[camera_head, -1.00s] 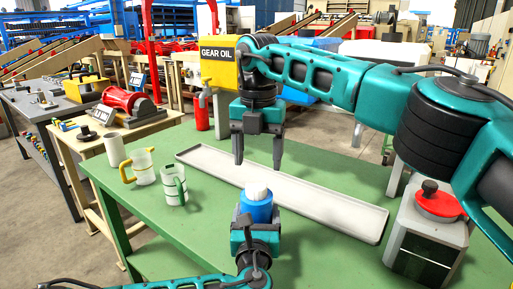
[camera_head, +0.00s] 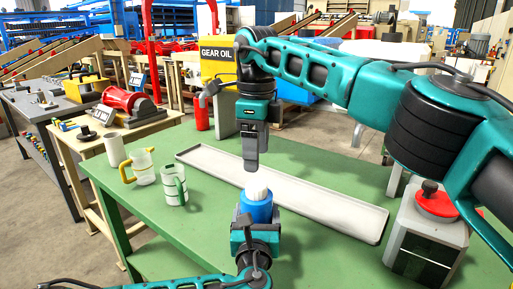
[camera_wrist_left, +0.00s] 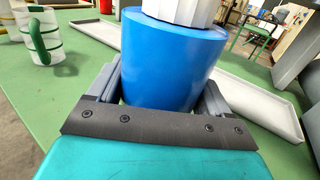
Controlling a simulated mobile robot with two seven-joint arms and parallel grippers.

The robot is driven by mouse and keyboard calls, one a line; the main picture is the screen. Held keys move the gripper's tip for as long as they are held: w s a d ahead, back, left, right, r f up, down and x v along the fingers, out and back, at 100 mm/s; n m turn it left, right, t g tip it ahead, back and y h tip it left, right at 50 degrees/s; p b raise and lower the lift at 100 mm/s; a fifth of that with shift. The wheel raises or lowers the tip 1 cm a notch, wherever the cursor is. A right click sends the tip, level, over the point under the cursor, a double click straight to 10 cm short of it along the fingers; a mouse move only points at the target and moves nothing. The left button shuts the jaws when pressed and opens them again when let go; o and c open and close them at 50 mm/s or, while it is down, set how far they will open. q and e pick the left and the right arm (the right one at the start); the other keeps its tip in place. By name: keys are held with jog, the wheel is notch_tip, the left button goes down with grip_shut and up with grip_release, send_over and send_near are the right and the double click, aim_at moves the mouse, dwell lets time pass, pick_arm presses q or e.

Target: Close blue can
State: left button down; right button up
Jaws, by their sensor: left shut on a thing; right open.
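The blue can (camera_head: 257,211) has a white cap (camera_head: 257,188) on its top and stands upright over the near part of the green table. My left gripper (camera_head: 252,226) is shut on the can from the near side. In the left wrist view the can (camera_wrist_left: 172,62) sits between the two fingers (camera_wrist_left: 165,100), with the white ribbed cap (camera_wrist_left: 182,9) cut off by the top edge. My right gripper (camera_head: 250,160) is open and empty, pointing down just above the cap and apart from it. Its fingers overlap in the head view, so their gap is hidden.
A long pale tray (camera_head: 330,205) lies behind the can. Clear jugs with a yellow (camera_head: 143,167) and a green handle (camera_head: 174,187) stand at left. A red-topped container (camera_head: 432,225) stands at right. A yellow gear oil container (camera_head: 217,62) is at the back.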

aim_at(257, 184)
dwell(0.4)
jog(key=shift+f, duration=4)
jog(key=c, duration=1.1)
jog(key=m, duration=0.8)
jog(key=o, duration=1.3)
jog(key=shift+c, duration=0.2)
jog(key=shift+r, duration=0.1)
notch_tip(257, 184, up, 12)
